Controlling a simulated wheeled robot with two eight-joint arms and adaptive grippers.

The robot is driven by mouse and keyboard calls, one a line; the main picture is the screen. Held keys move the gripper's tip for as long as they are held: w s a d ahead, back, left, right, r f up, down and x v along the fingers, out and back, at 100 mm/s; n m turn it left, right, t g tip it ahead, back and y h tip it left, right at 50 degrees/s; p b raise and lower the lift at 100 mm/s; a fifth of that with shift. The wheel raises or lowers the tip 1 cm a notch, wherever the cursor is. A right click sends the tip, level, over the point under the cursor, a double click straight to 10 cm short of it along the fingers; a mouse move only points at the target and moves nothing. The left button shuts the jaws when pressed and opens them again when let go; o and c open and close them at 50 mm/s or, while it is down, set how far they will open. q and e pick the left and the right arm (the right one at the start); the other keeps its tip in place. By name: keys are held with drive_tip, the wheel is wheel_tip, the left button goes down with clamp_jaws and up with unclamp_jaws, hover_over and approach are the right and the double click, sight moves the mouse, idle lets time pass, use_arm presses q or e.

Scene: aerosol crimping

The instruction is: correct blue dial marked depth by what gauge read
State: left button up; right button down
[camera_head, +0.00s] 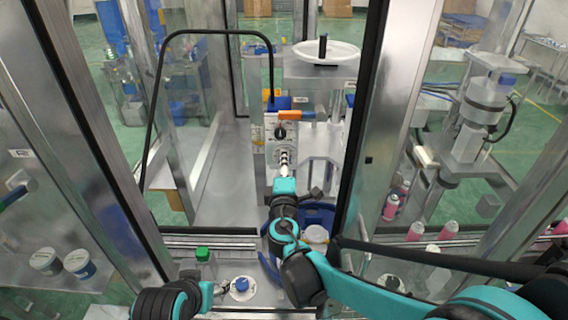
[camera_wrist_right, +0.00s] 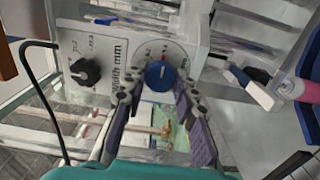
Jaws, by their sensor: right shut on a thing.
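The blue dial marked depth (camera_wrist_right: 160,75) sits on a white panel (camera_wrist_right: 112,112) lettered "mm", with a scale around the dial. My right gripper (camera_wrist_right: 160,88) is shut on the dial, one finger on each side, in the right wrist view. In the head view my right gripper (camera_head: 283,158) reaches the panel of the machine and hides the dial. A black knob (camera_wrist_right: 86,71) is on the same panel, left of the dial. My left gripper (camera_head: 220,288) is low in the head view, beside a white round piece with a blue top (camera_head: 241,284); its fingers are too small to read. No gauge reading is legible.
A green-capped bottle (camera_head: 203,256) stands near my left gripper. Metal posts and glass panels flank the opening. Pink cans (camera_head: 390,207) stand to the right.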

drive_tip(key=c, duration=1.2)
unclamp_jaws()
drive_tip(key=shift+d, duration=0.1)
drive_tip(key=s, duration=1.2)
drive_tip(key=shift+s, duration=0.1)
